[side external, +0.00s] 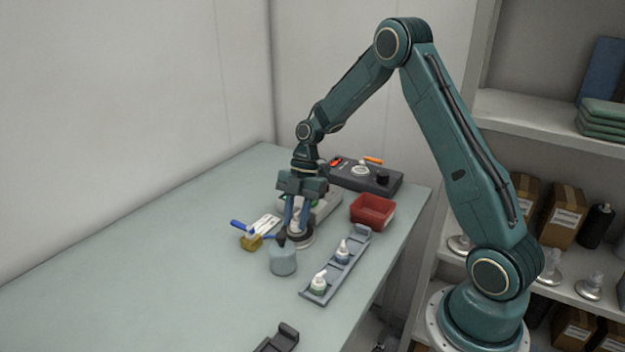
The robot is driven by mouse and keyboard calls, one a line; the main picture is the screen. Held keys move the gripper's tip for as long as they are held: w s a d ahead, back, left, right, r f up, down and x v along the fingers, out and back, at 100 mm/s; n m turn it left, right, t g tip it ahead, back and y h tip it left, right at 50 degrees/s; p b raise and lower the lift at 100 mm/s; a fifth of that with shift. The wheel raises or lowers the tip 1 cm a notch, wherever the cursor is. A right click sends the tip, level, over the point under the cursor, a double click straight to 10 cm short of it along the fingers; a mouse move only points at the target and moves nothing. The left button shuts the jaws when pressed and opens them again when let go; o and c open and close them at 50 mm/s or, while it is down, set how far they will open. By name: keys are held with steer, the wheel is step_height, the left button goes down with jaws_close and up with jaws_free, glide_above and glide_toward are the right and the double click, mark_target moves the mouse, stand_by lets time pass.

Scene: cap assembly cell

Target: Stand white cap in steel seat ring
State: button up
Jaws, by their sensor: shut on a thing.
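My gripper (295,232) points straight down over the table with its blue fingers shut on a small pale thing, which I take to be the white cap; the fingers hide most of it. The steel seat ring (302,241) shows as a round, dark-and-pale base right below and beside the fingertips. I cannot tell whether the cap touches the ring or is inside it. Two other white-topped caps (342,251) stand upright on a long grey rack (330,268) to the right.
A grey-blue cylinder (283,262) stands close in front of my gripper. A blue-handled tool (239,226) and a yellow block (251,243) lie left. A red bin (372,211) and dark control box (372,178) are behind right. The left table is clear.

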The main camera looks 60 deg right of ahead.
steer(key=o, duration=0.7)
steer(key=shift+o, duration=0.2)
steer(key=shift+r, duration=0.1)
steer(key=shift+r, duration=3.3)
steer(key=shift+r, duration=0.1)
